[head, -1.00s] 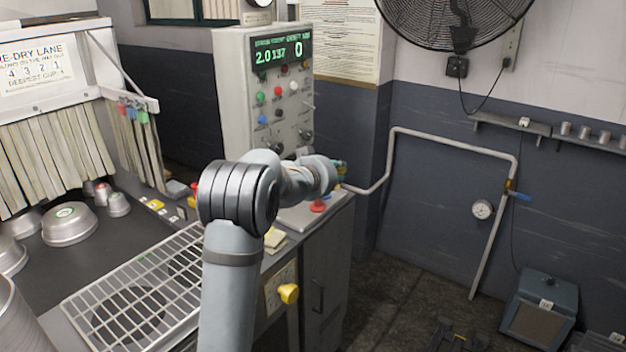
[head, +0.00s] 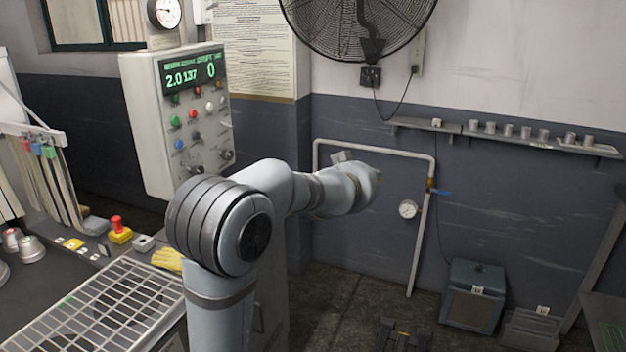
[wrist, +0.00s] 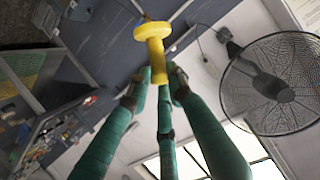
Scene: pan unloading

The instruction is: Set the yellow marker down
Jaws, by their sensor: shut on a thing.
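The yellow marker (wrist: 155,48) is in the wrist view, a short yellow piece with a wide round flange near one end. My gripper (wrist: 157,85) has green fingers that close around the marker's narrower body, and the flange stands out beyond the fingertips. The marker appears clear of any surface. In the head view my arm reaches to the right over the floor, in front of the dark blue wall. The fingers and the marker are hidden there behind my wrist.
A control cabinet (head: 150,125) with a green display stands left of my arm. A wire grate (head: 95,310) is at lower left. A wall shelf (head: 460,133) holds several small metal cups.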

